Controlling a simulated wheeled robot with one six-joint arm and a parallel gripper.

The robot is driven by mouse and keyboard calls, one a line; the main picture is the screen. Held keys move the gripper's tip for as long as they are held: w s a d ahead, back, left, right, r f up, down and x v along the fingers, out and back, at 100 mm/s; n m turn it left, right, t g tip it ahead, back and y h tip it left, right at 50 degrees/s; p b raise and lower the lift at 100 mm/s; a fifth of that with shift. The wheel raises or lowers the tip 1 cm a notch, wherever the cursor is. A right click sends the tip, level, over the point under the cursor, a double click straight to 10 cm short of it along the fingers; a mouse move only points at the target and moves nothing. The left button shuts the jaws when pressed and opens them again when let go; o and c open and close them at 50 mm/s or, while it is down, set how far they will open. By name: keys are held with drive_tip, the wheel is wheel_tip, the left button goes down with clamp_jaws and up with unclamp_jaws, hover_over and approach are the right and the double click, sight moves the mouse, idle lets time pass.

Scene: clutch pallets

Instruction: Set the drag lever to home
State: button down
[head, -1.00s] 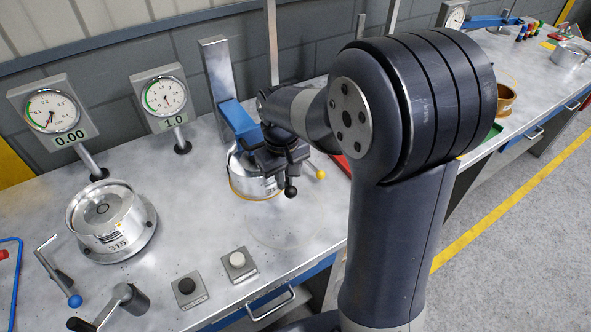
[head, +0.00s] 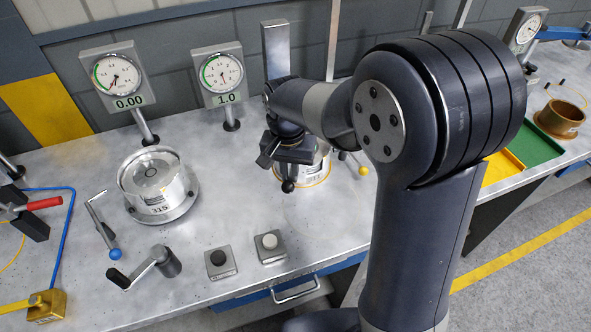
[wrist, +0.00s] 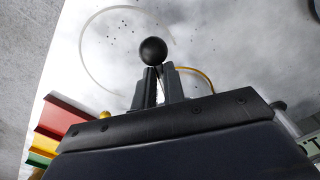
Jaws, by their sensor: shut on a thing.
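A black ball knob (head: 288,186) sits at the front left of a metal drum (head: 318,165) with a yellow ring at its base. My gripper (head: 285,172) is over it, and its fingers are shut just behind the ball. In the wrist view the ball (wrist: 153,51) stands out past the closed fingertips (wrist: 157,80). The lever's stem is hidden by the fingers. I read no label, so I cannot confirm that this is the drag lever. A second lever with a yellow knob (head: 363,170) stands right of the drum, apart from my gripper.
Left are another drum (head: 158,188), a blue-knobbed lever (head: 115,254) and a hand crank (head: 150,263). Gauges (head: 118,77) stand behind. A green tray (head: 530,143) is at right. The bench between the drums is clear.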

drive_tip(key=shift+s+a+f, duration=0.1)
drive_tip(key=shift+s+f, duration=0.05)
drive_tip(key=shift+s, duration=0.1)
drive_tip(key=c, duration=1.5)
unclamp_jaws()
drive_tip(key=shift+s+a, duration=0.1)
drive_tip(key=shift+s, duration=0.05)
drive_tip(key=shift+r, duration=0.2)
drive_tip(key=shift+w+r, duration=0.2)
drive_tip(key=shift+r, duration=0.1)
wheel_tip(320, 180, up, 10)
drive_tip(key=shift+b, duration=0.45)
drive_tip(key=shift+a, duration=0.1)
